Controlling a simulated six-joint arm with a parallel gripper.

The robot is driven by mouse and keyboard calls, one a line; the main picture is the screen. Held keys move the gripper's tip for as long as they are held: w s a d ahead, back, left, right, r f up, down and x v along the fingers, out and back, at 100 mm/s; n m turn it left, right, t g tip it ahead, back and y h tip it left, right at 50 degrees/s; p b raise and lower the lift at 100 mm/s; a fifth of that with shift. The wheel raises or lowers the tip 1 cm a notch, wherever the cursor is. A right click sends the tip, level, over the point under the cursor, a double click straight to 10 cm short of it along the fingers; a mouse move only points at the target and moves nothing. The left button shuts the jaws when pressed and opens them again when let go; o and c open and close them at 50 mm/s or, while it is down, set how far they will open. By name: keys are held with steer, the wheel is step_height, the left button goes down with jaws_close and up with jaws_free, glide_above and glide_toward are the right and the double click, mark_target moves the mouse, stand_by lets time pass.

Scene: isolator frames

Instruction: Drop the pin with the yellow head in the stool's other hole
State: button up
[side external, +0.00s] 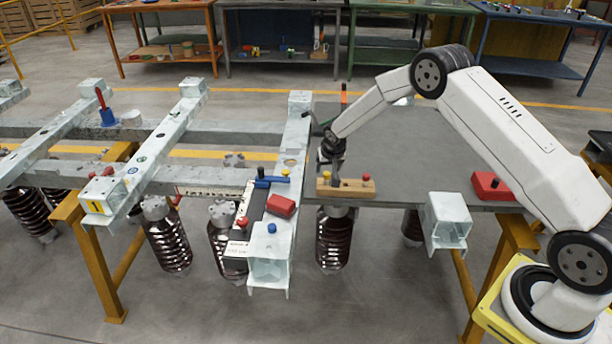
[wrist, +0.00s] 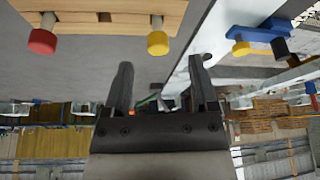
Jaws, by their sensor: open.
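A wooden block (side external: 350,188) sits on the grey table, with a yellow-headed pin (side external: 326,175) at its left end and a red-headed pin (side external: 367,177) at its right end. In the wrist view the block (wrist: 100,14) is at the top edge, with the yellow head (wrist: 158,43) and red head (wrist: 42,41) towards me. A dark square mark, perhaps a hole, lies between the pins. My gripper (wrist: 161,68) is open with nothing between its fingers. In the side view it is dark and hard to make out, just above and behind the block's left end.
A pale steel beam (side external: 293,140) runs just left of the block. It bears a blue piece (side external: 268,182) with a yellow and a dark knob, and a red box (side external: 282,205). Another red box (side external: 490,186) is at right. The grey table behind the block is mostly clear.

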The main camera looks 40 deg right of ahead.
mark_target(327, 174)
steer(key=shift+f, duration=0.15)
steer(key=shift+x, duration=2.45)
steer(key=shift+d, duration=0.15)
jaws_close()
